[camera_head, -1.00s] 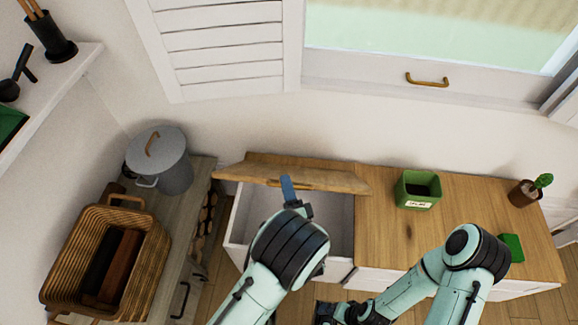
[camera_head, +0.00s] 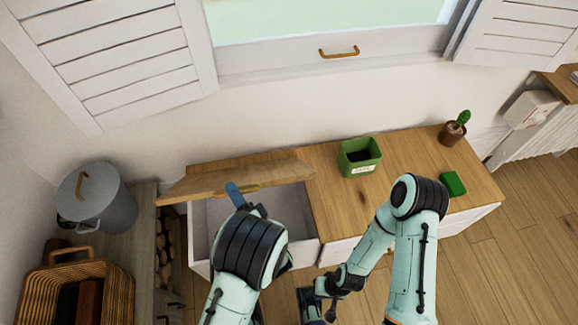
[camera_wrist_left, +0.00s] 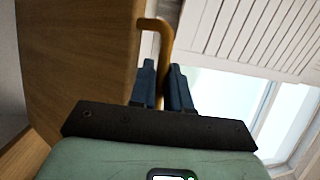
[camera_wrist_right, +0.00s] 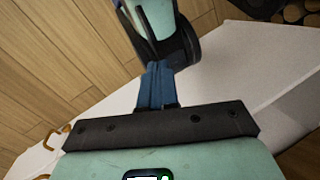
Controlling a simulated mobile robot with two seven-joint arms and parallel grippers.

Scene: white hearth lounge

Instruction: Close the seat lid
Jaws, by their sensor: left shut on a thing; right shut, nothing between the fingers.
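The wooden seat lid (camera_head: 215,182) stands partly raised over the open white compartment (camera_head: 212,218) at the left end of the bench. My left gripper (camera_head: 234,190) is at the lid's front edge. In the left wrist view its blue fingers (camera_wrist_left: 163,88) are shut on the lid's brass handle (camera_wrist_left: 155,27), with the lid's wooden face (camera_wrist_left: 80,65) to the left. My right gripper (camera_wrist_right: 157,85) is shut and empty, low in front of the bench. In the head view (camera_head: 308,295) it is partly cut off by the lower edge.
A green planter box (camera_head: 360,165), a potted cactus (camera_head: 453,130) and a green block (camera_head: 453,184) sit on the fixed bench top (camera_head: 400,155). A grey lidded bin (camera_head: 105,210) and a wicker basket (camera_head: 35,298) stand at left. Wooden floor is free at right.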

